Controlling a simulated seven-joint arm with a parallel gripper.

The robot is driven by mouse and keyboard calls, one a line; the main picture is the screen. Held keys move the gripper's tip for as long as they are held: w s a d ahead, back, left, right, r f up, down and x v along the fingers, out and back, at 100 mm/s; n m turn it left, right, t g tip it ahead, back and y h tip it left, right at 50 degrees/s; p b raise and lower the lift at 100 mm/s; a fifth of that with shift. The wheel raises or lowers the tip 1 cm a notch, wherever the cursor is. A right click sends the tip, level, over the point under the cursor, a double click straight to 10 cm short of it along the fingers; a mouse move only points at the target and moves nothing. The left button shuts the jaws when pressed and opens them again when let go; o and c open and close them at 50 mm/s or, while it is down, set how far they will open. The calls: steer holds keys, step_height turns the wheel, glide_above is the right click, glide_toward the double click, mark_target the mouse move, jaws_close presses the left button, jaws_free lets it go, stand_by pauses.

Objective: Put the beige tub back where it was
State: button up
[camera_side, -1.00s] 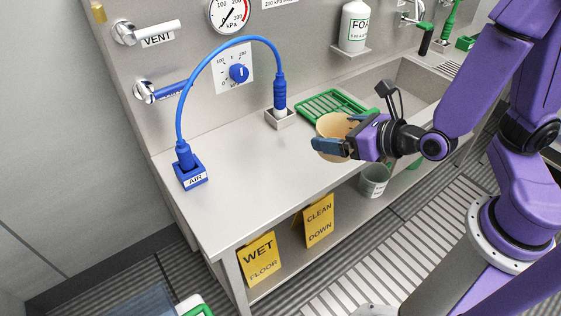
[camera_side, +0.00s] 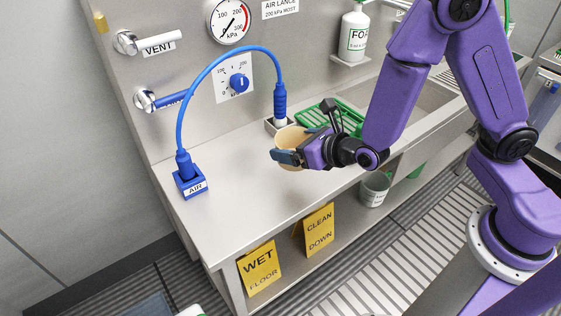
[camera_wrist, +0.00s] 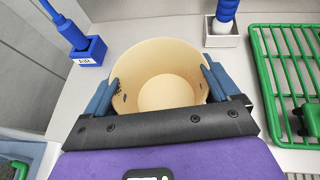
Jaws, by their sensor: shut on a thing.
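The beige tub (camera_side: 292,141) is held upright between the fingers of my gripper (camera_side: 289,158), over the steel counter just in front of the blue hose's right end. In the wrist view the tub (camera_wrist: 160,70) is open-topped and looks empty, with a blue finger on each side of it; my gripper (camera_wrist: 160,100) is shut on it. I cannot tell whether the tub's base touches the counter, as the fingers hide its lower part.
A blue air hose (camera_side: 232,52) arches from the AIR socket (camera_side: 191,185) to a small square holder (camera_side: 275,126). A green rack (camera_side: 340,113) lies to the right by the sink. The counter (camera_side: 235,185) is clear at front left. Yellow signs (camera_side: 260,268) stand below.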

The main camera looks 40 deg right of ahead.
steer(key=w+f, duration=0.1)
steer(key=f, duration=0.1)
steer(key=w+a+f, duration=0.1)
steer(key=w+f, duration=0.1)
steer(key=shift+w+a+f, duration=0.15)
steer(key=shift+w+f, duration=0.05)
steer(key=shift+w, duration=0.05)
steer(key=shift+f, duration=1.6)
steer(key=shift+f, duration=0.2)
steer(key=o, duration=0.8)
steer(key=shift+r, duration=0.1)
